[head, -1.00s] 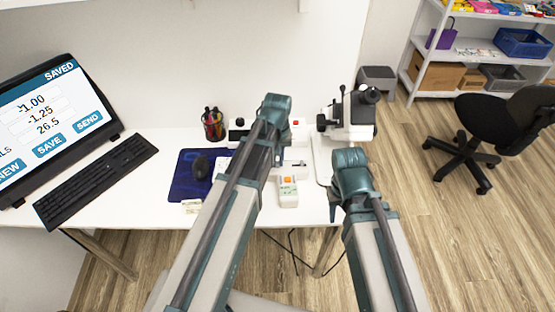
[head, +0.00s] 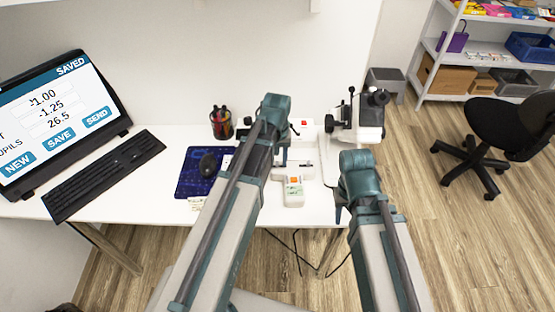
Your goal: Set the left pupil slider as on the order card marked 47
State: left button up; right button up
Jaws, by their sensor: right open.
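A white hand-sized device (head: 293,190) with an orange button and a small greenish display lies near the desk's front edge. Its upper part is a white bar with dark marks; I cannot make out a left pupil slider on it. A small pale card (head: 197,203) lies at the front edge of the mouse mat, its print too small to read. My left gripper (head: 282,157) is mostly hidden behind its own arm, above the desk just behind the device. My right gripper (head: 339,213) is open, right of the device at the desk's front edge, apart from it.
A monitor (head: 50,125) reads SAVED, -1.00, -1.25, 26.5. A keyboard (head: 105,175), mouse mat (head: 188,186), mouse (head: 208,165) and pen cup (head: 221,124) stand left. An eye instrument (head: 368,117) stands right. A chair (head: 500,130) and shelf (head: 428,75) stand beyond.

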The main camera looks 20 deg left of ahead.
aim_at(277, 163)
pick_arm(q)
notch_tip(277, 163, up, 14)
jog(key=p, duration=1.3)
jog(key=shift+p, duration=0.4)
pick_arm(e)
notch_tip(277, 163, up, 14)
pick_arm(q)
jog(key=shift+f, duration=0.1)
pick_arm(e)
jog(key=shift+f, duration=0.15)
pick_arm(q)
jog(key=shift+d, duration=0.1)
